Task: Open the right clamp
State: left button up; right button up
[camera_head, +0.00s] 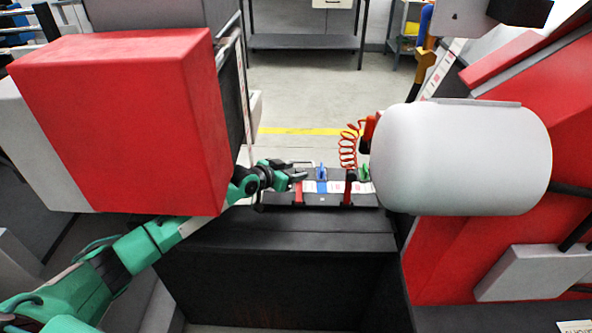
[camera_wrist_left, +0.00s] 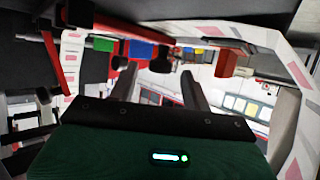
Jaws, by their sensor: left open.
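The right clamp (camera_head: 348,188) is a red bar with a dark top, across the white label strip on the black table in the head view. A second red clamp (camera_head: 298,192) crosses the strip to its left. My left gripper (camera_head: 290,169) is near this left clamp, at the table's left end, apart from the right clamp. In the left wrist view my left gripper (camera_wrist_left: 162,85) shows two dark fingers spread apart with nothing between them. I cannot tell whether either clamp is open or shut. My right gripper is not in view.
A blue item (camera_head: 322,180) stands between the clamps and a green item (camera_head: 364,182) right of them. A red coiled hose (camera_head: 348,145) hangs behind. A large white roll (camera_head: 465,158) is close on the right. A red box (camera_head: 125,120) stands above my left arm.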

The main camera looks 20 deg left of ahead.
pick_arm(q)
jog(key=shift+w+d+f, duration=0.2)
jog(key=shift+w+d, duration=0.1)
jog(key=shift+w, duration=0.3)
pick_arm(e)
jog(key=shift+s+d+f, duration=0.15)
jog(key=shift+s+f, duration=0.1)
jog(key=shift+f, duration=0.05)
pick_arm(q)
grip_shut()
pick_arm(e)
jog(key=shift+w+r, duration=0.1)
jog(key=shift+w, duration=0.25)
